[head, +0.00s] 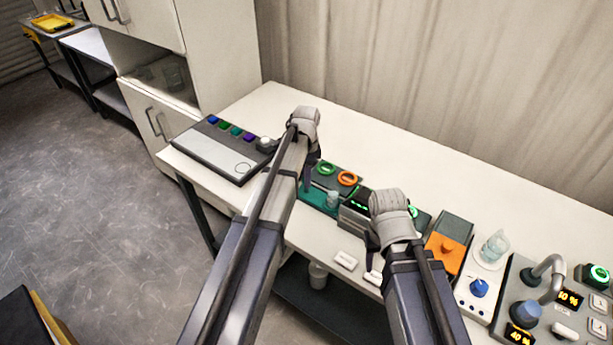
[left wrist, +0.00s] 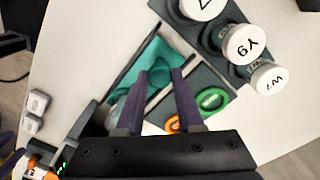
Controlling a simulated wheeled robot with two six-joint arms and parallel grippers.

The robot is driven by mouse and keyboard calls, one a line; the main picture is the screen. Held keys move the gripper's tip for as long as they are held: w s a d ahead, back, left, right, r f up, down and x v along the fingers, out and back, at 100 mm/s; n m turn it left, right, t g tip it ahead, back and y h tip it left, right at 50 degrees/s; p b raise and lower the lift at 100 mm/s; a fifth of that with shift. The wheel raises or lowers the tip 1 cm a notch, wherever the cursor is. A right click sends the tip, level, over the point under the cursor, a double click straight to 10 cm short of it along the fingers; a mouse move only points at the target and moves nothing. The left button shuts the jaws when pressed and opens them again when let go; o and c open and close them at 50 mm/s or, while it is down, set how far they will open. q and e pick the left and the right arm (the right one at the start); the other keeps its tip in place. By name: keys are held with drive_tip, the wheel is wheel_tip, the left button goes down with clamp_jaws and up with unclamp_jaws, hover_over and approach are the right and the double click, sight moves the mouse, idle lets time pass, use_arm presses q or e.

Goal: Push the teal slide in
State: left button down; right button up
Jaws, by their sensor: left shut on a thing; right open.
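The teal slide (head: 314,197) sits at the front of a dark unit with a green ring (head: 327,168) and an orange ring (head: 347,178). It also shows in the left wrist view (left wrist: 157,62), beyond and between the fingers. A clear beaker (head: 332,199) stands at its right side. My left gripper (head: 307,184) is over the slide with its fingers pointing down and is shut on it; the exact contact is partly hidden. My right gripper (head: 371,245) is open and empty at the table's front, in front of a dark box with a green display (head: 360,204).
A grey panel with coloured buttons (head: 222,150) lies at the left. White-capped bottles (left wrist: 244,43) stand near the left gripper. An orange slide unit (head: 446,248), a beaker (head: 494,245) and a tap panel (head: 540,300) fill the right. The table's back is clear.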

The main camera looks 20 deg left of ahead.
sight(335, 190)
use_arm(q)
drive_tip(key=s+d, duration=0.1)
drive_tip(key=d, duration=0.2)
drive_tip(key=s+d, duration=0.1)
drive_tip(key=d, duration=0.2)
drive_tip(key=s+d, duration=0.1)
drive_tip(key=d, duration=0.2)
drive_tip(key=shift+s+d, duration=0.3)
drive_tip(key=shift+d, duration=0.05)
use_arm(e)
drive_tip(key=shift+a, duration=0.1)
use_arm(q)
drive_tip(key=c, duration=0.6)
unclamp_jaws()
drive_tip(key=shift+d, duration=0.15)
drive_tip(key=shift+o, duration=0.3)
